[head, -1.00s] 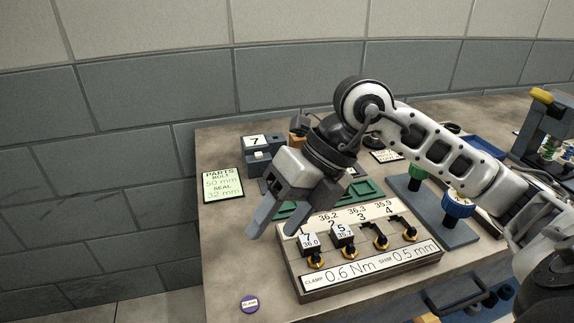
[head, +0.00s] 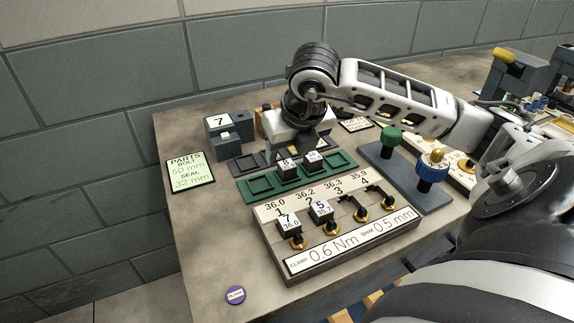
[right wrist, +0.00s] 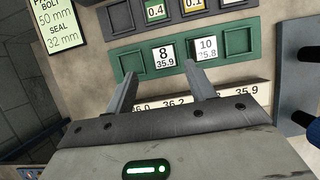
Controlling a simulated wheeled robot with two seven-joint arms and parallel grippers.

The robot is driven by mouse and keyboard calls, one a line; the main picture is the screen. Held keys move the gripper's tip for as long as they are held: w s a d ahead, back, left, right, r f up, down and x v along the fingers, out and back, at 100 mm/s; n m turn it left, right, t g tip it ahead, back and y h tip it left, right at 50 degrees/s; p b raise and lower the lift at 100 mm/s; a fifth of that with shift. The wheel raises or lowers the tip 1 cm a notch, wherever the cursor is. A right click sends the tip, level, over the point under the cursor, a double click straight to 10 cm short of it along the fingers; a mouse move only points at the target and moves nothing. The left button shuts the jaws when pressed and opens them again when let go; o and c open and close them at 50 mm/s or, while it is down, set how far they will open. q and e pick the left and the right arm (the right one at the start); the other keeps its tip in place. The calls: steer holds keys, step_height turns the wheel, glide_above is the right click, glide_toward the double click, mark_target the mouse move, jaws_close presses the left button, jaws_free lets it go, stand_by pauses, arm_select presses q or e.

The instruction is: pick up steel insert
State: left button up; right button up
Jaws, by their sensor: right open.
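Two small dark steel inserts sit in the middle pockets of a green tray (head: 342,162). One insert (head: 287,170) is labelled 8 and 35.9 in the right wrist view (right wrist: 164,56). The other insert (head: 313,161) is labelled 10 and 35.8 there (right wrist: 206,48). My right gripper (right wrist: 164,88) is open and empty, its fingers apart on the near side of the tray in that view. In the head view the right hand (head: 300,143) hangs over the back of the tray, its fingertips mostly hidden. Inserts 7 (head: 289,223) and 5 (head: 321,211) sit in slots 1 and 2 of the clamp block (head: 350,244).
A dark shim tray (right wrist: 119,17) lies behind the green tray. A stand with green (head: 390,138) and blue (head: 432,168) knobs is at right. A grey block marked 7 (head: 230,136) and a parts card (head: 190,172) are at left.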

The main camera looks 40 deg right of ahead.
mark_target(286, 163)
steer(key=x, duration=0.3)
steer(key=p+x, duration=0.1)
steer(key=shift+d+f, duration=0.2)
steer(key=shift+d, duration=0.15)
steer(key=shift+w+f, duration=0.1)
steer(key=shift+f, duration=0.25)
arm_select(q)
steer(key=shift+w+a+r, duration=0.1)
steer(key=shift+w+r, duration=0.05)
steer(key=shift+r, duration=0.15)
arm_select(e)
jaws_close()
steer(key=shift+r, duration=0.1)
